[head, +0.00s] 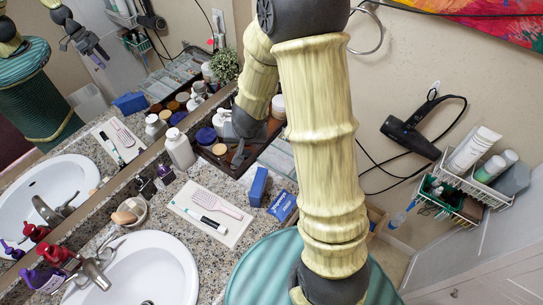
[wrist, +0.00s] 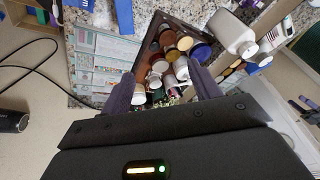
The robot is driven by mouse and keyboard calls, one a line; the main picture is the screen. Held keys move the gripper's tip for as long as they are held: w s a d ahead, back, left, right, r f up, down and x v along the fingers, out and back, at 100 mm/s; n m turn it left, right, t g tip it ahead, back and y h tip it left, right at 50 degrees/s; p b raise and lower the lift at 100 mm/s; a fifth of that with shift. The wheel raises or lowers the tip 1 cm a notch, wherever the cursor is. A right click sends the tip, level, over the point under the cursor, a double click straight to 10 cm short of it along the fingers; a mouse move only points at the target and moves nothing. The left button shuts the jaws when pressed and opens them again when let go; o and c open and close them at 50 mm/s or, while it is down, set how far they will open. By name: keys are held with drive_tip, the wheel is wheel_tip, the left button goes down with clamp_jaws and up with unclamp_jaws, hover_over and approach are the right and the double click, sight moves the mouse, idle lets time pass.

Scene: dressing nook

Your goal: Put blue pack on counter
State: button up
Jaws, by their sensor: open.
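Two blue packs show in the head view. A plain blue one (head: 258,187) stands upright on the speckled counter (head: 222,258), right of a white tray. A blue pack with white lettering (head: 282,205) lies just right of it, partly hidden by my arm. A lettered blue pack (wrist: 86,4) is cut off at the top of the wrist view. I cannot tell which one the task names. My gripper (head: 240,154) is open and empty, over the jars and bottles, farther back than both packs. Its fingers (wrist: 163,88) are spread in the wrist view.
A dark tray (wrist: 150,32) of jars and bottles lies below my fingers. A white bottle (head: 180,149), a white tray (head: 187,211) with brush and marker, and a sink (head: 150,265) stand left. A mirror backs the counter. A hair dryer (head: 411,137) and wire rack (head: 470,185) hang right.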

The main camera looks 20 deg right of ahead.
drive_tip(key=s+d+r+n+g, duration=0.1)
drive_tip(key=s+d+r, duration=0.1)
drive_tip(key=s+r, duration=0.2)
drive_tip(key=s+d+r+n, duration=0.1)
drive_tip(key=s+r, duration=0.4)
drive_tip(key=s, duration=0.5)
drive_tip(key=shift+d+n+g, duration=0.4)
drive_tip(key=shift+n, duration=0.4)
